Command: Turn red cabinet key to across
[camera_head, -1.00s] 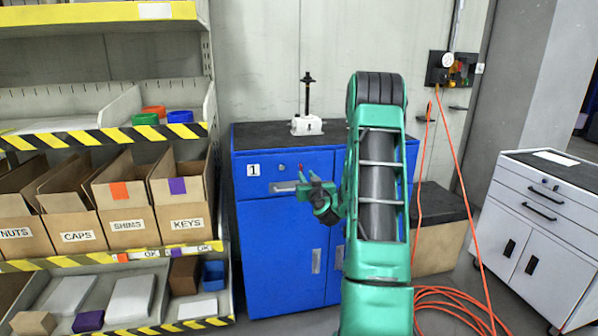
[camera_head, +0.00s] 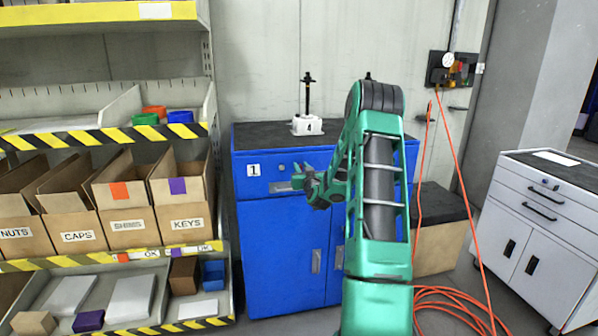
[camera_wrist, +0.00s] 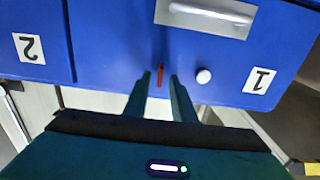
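The blue cabinet (camera_head: 275,220), labelled 1, stands against the wall. The red key (camera_wrist: 160,73) shows in the wrist view as a thin upright strip on the cabinet's blue front. My gripper (camera_head: 303,178) is at the cabinet's upper front and hides the key in the head view. In the wrist view its two fingers (camera_wrist: 160,82) are apart, one on each side of the key, with a gap on both sides. I cannot tell how deep the key sits between them.
A white knob (camera_wrist: 203,76) sits beside the key, near a silver drawer handle (camera_wrist: 205,15). A white block with a black rod (camera_head: 307,125) stands on the cabinet top. Shelves with boxes (camera_head: 185,215) are at left. A white cabinet (camera_head: 540,220) and an orange hose (camera_head: 455,190) are at right.

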